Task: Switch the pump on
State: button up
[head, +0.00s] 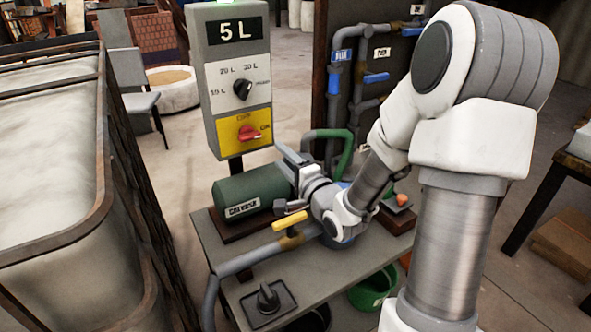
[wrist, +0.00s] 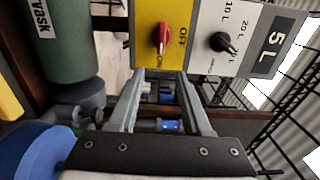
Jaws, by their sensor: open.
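The pump switch is a red knob (head: 249,132) on the yellow panel of a grey control box (head: 201,85). OFF is printed above it and ON to its right. Its handle lies roughly level, with one end towards ON. The red knob also shows in the wrist view (wrist: 165,38), just beyond my fingertips. The green pump motor (head: 250,190) stands on the bench below the box. My gripper (head: 287,157) is open and empty, beside the motor and below right of the box. In the wrist view my gripper (wrist: 160,76) has its fingers apart, and no contact with the knob is visible.
A black dial (head: 243,89) sits above the switch, under a 5 L display (head: 235,30). Something green glows on the box top. A yellow valve handle (head: 290,221) and pipes are close to my arm. A large vat (head: 50,210) stands left. Another black knob (head: 268,298) is on the bench.

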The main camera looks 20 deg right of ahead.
jog(key=s+b, duration=0.3)
jog(key=s+d+b, duration=0.1)
jog(key=s+b, duration=0.1)
jog(key=b, duration=0.1)
jog(key=shift+s+b, duration=0.3)
jog(key=shift+s, duration=0.1)
dwell(0.8)
